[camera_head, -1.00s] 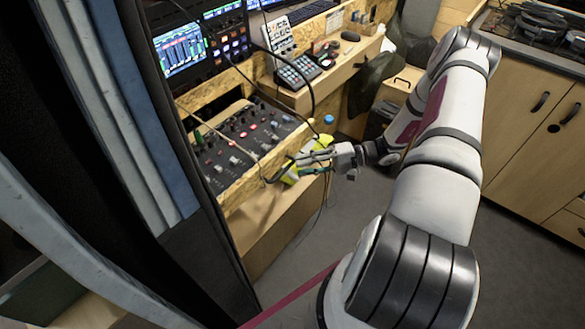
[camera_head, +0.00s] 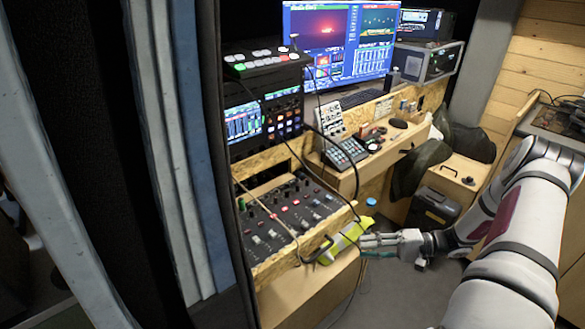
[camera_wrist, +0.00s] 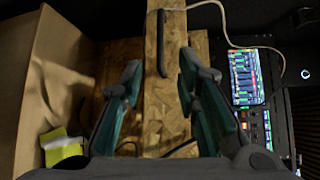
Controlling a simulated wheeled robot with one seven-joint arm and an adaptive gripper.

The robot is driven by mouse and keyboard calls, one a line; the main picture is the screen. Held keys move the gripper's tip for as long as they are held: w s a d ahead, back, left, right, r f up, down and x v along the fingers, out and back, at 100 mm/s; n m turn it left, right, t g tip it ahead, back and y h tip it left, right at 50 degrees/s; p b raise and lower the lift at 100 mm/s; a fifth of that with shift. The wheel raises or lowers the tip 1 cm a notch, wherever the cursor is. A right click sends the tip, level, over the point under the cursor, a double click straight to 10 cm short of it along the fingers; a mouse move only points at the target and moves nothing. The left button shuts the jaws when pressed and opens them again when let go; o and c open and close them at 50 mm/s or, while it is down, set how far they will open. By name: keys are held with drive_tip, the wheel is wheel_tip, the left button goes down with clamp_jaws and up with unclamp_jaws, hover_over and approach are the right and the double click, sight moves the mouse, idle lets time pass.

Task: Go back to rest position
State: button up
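My gripper (camera_head: 368,242) is beside the front of the wooden mixer desk (camera_head: 305,245), close to a yellow-green object (camera_head: 345,240) at its corner. In the wrist view my gripper (camera_wrist: 160,68) has its two teal-padded fingers apart, with nothing held between them. A chipboard panel (camera_wrist: 165,115) and a black handle (camera_wrist: 161,45) show beyond and between the fingers. The yellow-green object (camera_wrist: 62,146) also shows at the lower left there, outside the fingers. My arm reaches in from the lower right in the head view.
The audio mixer (camera_head: 290,215) sits in the desk, with a black cable hanging over its front. Monitors (camera_head: 340,40) and a keypad (camera_head: 345,153) stand behind. A black case (camera_head: 432,208) is beyond my gripper. A wooden cabinet is at right. Grey floor (camera_head: 385,295) is clear below my gripper.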

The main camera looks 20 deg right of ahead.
drive_tip(key=s+a+r+n+g+h, duration=0.1)
drive_tip(key=a+r+n+g+h, duration=0.15)
drive_tip(key=a+r, duration=0.4)
drive_tip(key=a+r+n+g+h, duration=0.1)
drive_tip(key=a+r+g+h, duration=0.2)
drive_tip(key=r, duration=0.6)
drive_tip(key=s+a+r+n+g+h, duration=0.1)
drive_tip(key=a+r+n+g+h, duration=0.2)
drive_tip(key=r, duration=0.5)
drive_tip(key=s+a+r+t+h, duration=0.2)
drive_tip(key=s+a+r+h, duration=0.1)
drive_tip(key=s, duration=0.4)
drive_tip(key=s+a+r+t+h, duration=0.3)
drive_tip(key=s+a+r, duration=0.3)
drive_tip(key=s+r, duration=0.1)
drive_tip(key=shift+s+a+r, duration=0.25)
drive_tip(key=shift+s+r, duration=0.05)
drive_tip(key=shift+r, duration=0.45)
drive_tip(key=shift+n+t, duration=0.25)
